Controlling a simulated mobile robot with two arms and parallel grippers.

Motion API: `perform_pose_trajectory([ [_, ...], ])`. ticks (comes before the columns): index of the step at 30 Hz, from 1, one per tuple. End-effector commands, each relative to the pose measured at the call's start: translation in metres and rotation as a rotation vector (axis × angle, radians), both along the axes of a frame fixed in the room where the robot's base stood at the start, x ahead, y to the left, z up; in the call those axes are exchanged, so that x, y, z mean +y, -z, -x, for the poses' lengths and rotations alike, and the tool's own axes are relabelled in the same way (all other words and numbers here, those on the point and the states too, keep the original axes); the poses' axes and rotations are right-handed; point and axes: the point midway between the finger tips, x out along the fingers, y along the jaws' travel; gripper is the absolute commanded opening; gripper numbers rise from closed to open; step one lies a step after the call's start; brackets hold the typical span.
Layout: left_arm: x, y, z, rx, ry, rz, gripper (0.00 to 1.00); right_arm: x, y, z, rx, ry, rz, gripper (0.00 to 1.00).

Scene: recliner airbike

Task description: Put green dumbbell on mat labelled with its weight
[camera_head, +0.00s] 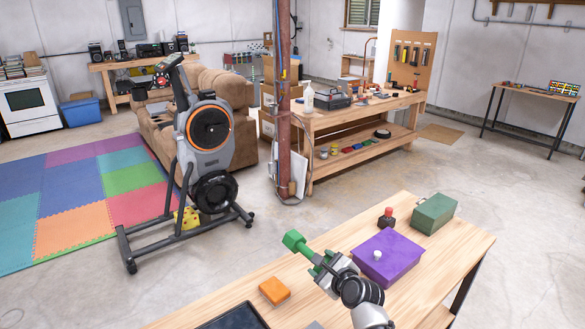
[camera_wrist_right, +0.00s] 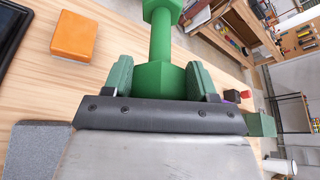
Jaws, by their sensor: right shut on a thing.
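The green dumbbell (camera_head: 294,241) is in my right gripper (camera_head: 325,266), held over the wooden table near its far edge. In the right wrist view the dumbbell (camera_wrist_right: 161,38) stands between the two green fingers of my right gripper (camera_wrist_right: 162,78), which are shut on its near end. Its far end sticks out beyond the fingers. A flat grey piece (camera_wrist_right: 38,150) lies on the table at the lower left of the wrist view; I cannot tell whether it is a mat, and no label is readable. My left gripper is not in view.
On the wooden table (camera_head: 448,233) are an orange block (camera_head: 274,290), a black tray-like thing (camera_head: 233,318), a purple box (camera_head: 388,256), a small red-and-black object (camera_head: 387,217) and a green case (camera_head: 434,213). An exercise bike (camera_head: 207,130) stands on the floor beyond.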

Motion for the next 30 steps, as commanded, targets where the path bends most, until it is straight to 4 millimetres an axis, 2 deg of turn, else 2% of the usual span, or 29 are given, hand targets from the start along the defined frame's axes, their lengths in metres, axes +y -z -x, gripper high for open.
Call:
perform_pose_trajectory([
  [4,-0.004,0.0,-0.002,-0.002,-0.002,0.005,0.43,-0.008,-0.01,0.014,-0.012,0.0,-0.004,0.0],
  [8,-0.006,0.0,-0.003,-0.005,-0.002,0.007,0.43,-0.02,-0.019,0.042,-0.011,-0.007,-0.004,0.0],
  [18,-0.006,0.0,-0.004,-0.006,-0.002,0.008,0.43,-0.056,-0.058,0.139,-0.009,-0.039,0.0,0.0],
  [24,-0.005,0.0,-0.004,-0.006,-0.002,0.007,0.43,-0.068,-0.084,0.198,-0.007,-0.066,-0.002,0.0],
  [30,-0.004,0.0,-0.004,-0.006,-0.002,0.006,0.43,-0.073,-0.103,0.237,-0.008,-0.087,-0.001,0.0],
])
